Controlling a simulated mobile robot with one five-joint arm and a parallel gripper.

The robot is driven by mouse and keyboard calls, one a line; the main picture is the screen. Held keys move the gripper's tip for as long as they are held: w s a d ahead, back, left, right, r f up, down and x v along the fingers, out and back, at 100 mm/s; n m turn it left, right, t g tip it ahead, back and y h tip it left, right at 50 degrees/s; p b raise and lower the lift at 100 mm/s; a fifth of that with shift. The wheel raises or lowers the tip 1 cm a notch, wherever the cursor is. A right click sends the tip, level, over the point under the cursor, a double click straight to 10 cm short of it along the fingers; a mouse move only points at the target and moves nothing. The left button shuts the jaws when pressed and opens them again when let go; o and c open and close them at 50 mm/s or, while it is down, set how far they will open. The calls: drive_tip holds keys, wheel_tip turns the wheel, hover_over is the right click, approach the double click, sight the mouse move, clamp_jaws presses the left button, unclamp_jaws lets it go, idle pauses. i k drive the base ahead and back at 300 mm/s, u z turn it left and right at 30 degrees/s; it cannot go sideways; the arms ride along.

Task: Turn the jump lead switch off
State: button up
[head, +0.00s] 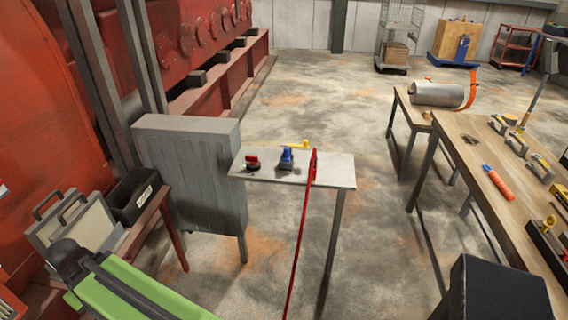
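A small red-handled piece on a dark base (253,163) sits at the left end of a small pale table (325,172). It may be the jump lead switch, but it is too small to tell, and so is its on or off position. A blue device (287,158) stands just right of it, and a yellow piece (299,145) shows behind the blue device. My gripper is not visible in the head view.
A grey cabinet (190,170) stands against the small table's left side. A wooden workbench (485,150) with tools is on the right. A black bin (134,195) sits on a red bench at left. Floor between the small table and workbench is clear.

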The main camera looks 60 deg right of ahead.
sight(253, 160)
drive_tip(key=z, duration=1.75)
drive_tip(key=k, duration=0.9)
drive_tip(key=u, duration=0.05)
drive_tip(key=i, duration=0.9)
drive_tip(key=u, duration=1.05)
drive_tip(key=i, duration=0.7)
drive_tip(key=z, duration=0.1)
